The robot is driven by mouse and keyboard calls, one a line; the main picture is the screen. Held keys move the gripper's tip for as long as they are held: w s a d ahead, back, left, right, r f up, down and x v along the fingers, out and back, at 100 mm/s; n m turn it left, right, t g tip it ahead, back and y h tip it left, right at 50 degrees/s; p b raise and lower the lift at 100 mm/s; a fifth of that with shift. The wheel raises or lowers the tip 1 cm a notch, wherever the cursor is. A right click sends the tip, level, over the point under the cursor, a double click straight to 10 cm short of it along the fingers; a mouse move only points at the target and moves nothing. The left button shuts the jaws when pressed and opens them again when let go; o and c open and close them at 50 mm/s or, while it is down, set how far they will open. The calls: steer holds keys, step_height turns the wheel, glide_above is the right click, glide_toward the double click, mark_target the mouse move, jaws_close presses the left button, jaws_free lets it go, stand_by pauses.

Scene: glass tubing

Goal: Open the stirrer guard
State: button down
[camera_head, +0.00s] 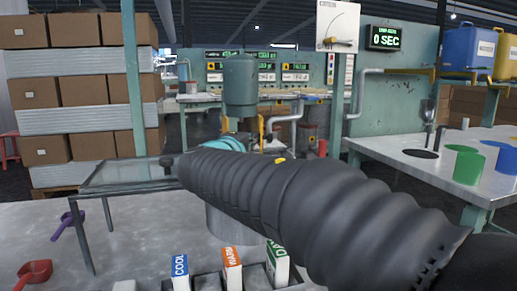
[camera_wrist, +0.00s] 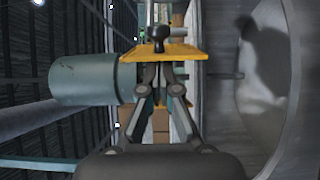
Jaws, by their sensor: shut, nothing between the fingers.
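In the wrist view, the stirrer guard appears as a yellow plate (camera_wrist: 185,52) with a black knob (camera_wrist: 160,33) on it. My gripper (camera_wrist: 161,75) is shut and empty, its fingers pointing at the plate and knob. I cannot tell whether the fingertips touch them. The stirrer's teal motor cylinder (camera_wrist: 85,80) lies left of the fingers in this view. In the head view the motor (camera_head: 240,85) stands upright behind my arm, with a bit of yellow (camera_head: 262,130) beside it. My black sleeved arm hides my gripper and most of the stirrer there.
A round metal vessel (camera_wrist: 265,90) fills the right of the wrist view; its side (camera_head: 232,225) shows below my arm in the head view. Labelled cartons (camera_head: 180,270) stand at the front. Red (camera_head: 36,270) and purple (camera_head: 67,222) scoops lie left. A white table (camera_head: 400,155) holds cups at right.

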steer(key=shift+d+f+b, duration=0.1)
steer(key=shift+d+b, duration=1.65)
steer(key=shift+b, duration=0.2)
steer(key=shift+s, duration=0.1)
